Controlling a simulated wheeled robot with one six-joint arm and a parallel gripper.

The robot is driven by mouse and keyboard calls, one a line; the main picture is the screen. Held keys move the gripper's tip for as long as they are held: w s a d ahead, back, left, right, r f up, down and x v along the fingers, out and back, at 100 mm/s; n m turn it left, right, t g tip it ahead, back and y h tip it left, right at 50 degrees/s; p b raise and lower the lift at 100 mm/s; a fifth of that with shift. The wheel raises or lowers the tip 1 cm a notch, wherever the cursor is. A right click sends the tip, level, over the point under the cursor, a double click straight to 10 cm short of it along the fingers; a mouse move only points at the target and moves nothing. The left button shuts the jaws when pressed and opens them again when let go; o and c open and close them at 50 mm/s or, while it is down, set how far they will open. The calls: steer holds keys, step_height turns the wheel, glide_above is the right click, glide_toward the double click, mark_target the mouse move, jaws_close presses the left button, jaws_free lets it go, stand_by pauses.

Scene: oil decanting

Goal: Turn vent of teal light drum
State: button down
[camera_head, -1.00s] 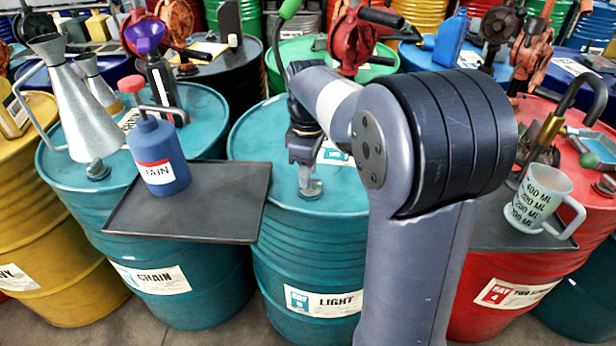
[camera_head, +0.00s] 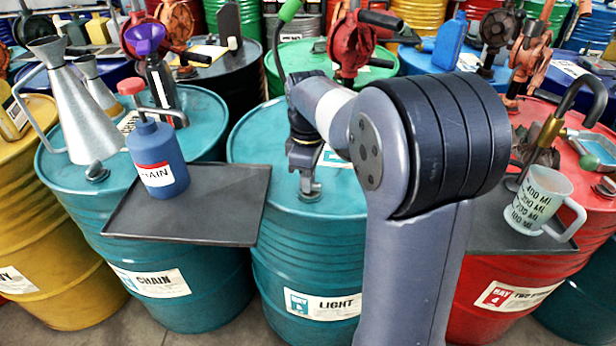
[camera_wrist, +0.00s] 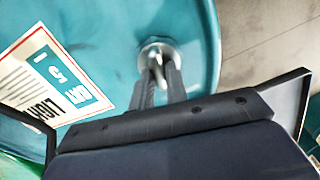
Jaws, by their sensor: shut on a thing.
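The teal light drum (camera_head: 270,230) stands in the middle of the head view, with a "LIGHT" label on its side. Its top also shows in the wrist view (camera_wrist: 110,20), beside a printed label (camera_wrist: 50,85). The vent (camera_wrist: 157,52) is a small round metal fitting near the rim of the drum's top. My gripper (camera_head: 309,192) points down at the vent in the head view. In the wrist view the two fingers of my gripper (camera_wrist: 160,85) are close together on the vent's raised middle. The fingers hide part of the vent.
A dark tray (camera_head: 225,225) with a blue "CHAIN" bottle (camera_head: 160,165) lies left of my gripper, overlapping the drum's edge. A metal funnel can (camera_head: 80,115) stands on the teal chain drum (camera_head: 75,195). A measuring jug (camera_head: 538,200) stands at right. Red pumps (camera_head: 350,45) stand behind.

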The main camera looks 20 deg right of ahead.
steer(key=shift+r+m, duration=0.1)
steer(key=shift+m, duration=0.2)
steer(key=shift+r+m+p, duration=0.1)
steer(key=shift+m+p, duration=1.1)
steer(key=shift+p, duration=0.05)
steer(key=m+p, duration=0.2)
steer(key=m, duration=0.3)
steer(key=shift+w+d+m+p, duration=0.1)
steer(key=shift+d+m+p, duration=0.05)
steer(key=shift+m+p, duration=0.2)
steer(key=m+p, duration=0.1)
steer(key=m, duration=0.3)
steer(key=shift+d+p, duration=0.1)
steer(key=shift+p, duration=0.3)
steer(key=m+p, duration=0.1)
steer(key=m, duration=0.4)
steer(key=shift+d, duration=0.1)
steer(key=shift+m, duration=0.25)
steer(key=c, duration=1.4)
jaws_free()
